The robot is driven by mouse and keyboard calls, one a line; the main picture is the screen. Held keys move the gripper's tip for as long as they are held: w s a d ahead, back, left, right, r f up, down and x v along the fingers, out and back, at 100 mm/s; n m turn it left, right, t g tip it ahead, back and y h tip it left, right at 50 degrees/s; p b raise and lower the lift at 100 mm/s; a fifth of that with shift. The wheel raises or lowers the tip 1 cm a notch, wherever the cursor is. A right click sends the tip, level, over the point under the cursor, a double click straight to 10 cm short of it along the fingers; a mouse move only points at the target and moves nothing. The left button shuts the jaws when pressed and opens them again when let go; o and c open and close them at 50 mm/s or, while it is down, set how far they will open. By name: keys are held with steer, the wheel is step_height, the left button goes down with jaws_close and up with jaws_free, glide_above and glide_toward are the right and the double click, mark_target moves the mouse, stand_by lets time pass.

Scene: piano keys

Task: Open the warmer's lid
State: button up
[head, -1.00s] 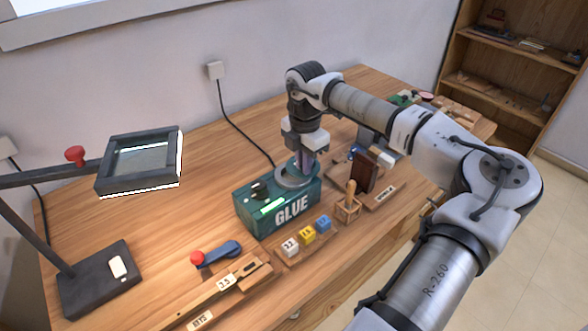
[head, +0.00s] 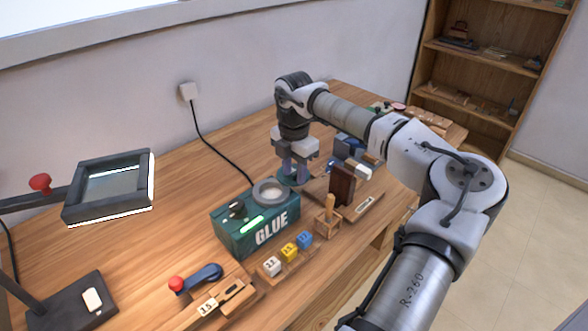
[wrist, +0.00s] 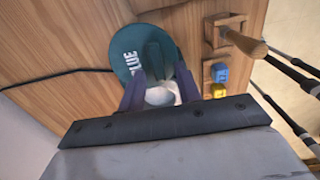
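The warmer is a green box (head: 258,225) marked GLUE on the table. A pale ring (head: 270,191) surrounds the round opening on its top, which stands uncovered. The lid is a dark green disc (wrist: 128,60) with GLUE lettering and a raised grip in the wrist view. My gripper (head: 297,172) is just behind and right of the warmer, pointing down, with the lid at its fingertips. In the wrist view my fingers (wrist: 161,85) flank the lid's grip closely and appear shut on it. Whether the lid touches the table cannot be told.
Small numbered cubes (head: 289,252) and a wooden-handled tool in a holder (head: 327,219) stand in front of the warmer. A dark upright block (head: 341,185) is right of my gripper. A framed magnifier (head: 112,187) is at left. Table behind the warmer is clear except for a cable (head: 215,143).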

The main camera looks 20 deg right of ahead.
mark_target(294, 173)
step_height(294, 173, up, 14)
steer(key=b, duration=0.2)
steer(key=shift+f, duration=0.15)
stand_by(0.5)
